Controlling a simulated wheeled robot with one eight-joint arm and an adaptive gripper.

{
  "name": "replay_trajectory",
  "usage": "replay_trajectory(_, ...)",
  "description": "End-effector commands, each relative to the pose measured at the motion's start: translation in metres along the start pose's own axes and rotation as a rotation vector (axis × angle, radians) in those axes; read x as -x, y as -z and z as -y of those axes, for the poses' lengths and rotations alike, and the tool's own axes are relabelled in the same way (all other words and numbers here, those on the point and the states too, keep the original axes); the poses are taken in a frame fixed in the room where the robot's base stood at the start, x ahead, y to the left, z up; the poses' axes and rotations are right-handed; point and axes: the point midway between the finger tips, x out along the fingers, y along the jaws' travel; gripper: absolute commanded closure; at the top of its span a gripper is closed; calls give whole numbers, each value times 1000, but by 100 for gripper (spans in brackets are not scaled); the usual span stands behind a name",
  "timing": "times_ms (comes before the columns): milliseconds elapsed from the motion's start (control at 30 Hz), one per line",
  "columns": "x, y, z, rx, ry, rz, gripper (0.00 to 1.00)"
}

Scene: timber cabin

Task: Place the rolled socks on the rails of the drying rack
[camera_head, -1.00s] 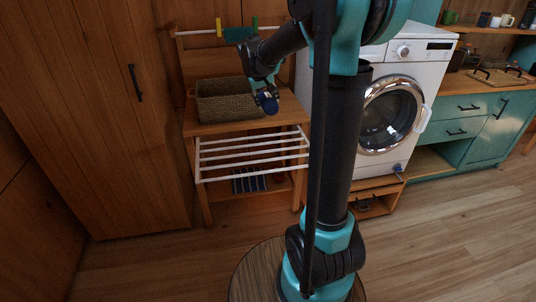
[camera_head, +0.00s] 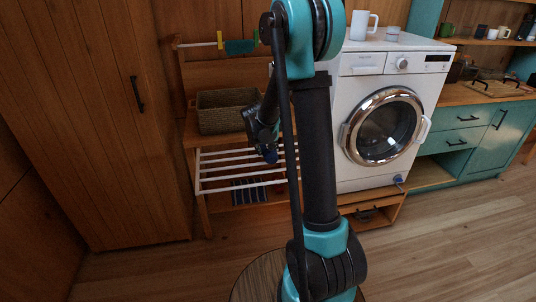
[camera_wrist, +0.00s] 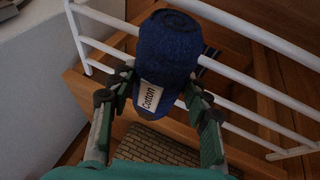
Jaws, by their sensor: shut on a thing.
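The rolled socks (camera_wrist: 168,55) are a dark blue bundle with a white "Cotton" label. They show small in the head view (camera_head: 270,155) at the end of my arm. My gripper (camera_wrist: 160,92) is shut on them, one finger on each side. In the head view my gripper (camera_head: 264,138) is over the right part of the drying rack (camera_head: 222,161), a set of white rails. In the wrist view white rails (camera_wrist: 250,83) pass behind the socks. I cannot tell whether the socks touch the rails.
A wicker basket (camera_head: 224,110) stands on the wooden shelf behind the rack. A white washing machine (camera_head: 352,130) is close on the right. A striped dark blue item (camera_head: 248,191) is on the lower shelf under the rails. The left rails are bare.

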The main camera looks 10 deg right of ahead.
Motion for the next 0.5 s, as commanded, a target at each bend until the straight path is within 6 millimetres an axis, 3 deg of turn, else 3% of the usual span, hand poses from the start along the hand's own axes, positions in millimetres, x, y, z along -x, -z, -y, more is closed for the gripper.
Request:
replay_trajectory(167,-17,-7,6,0,0,0,83)
replay_trajectory(500,-19,-8,7,0,0,0,83)
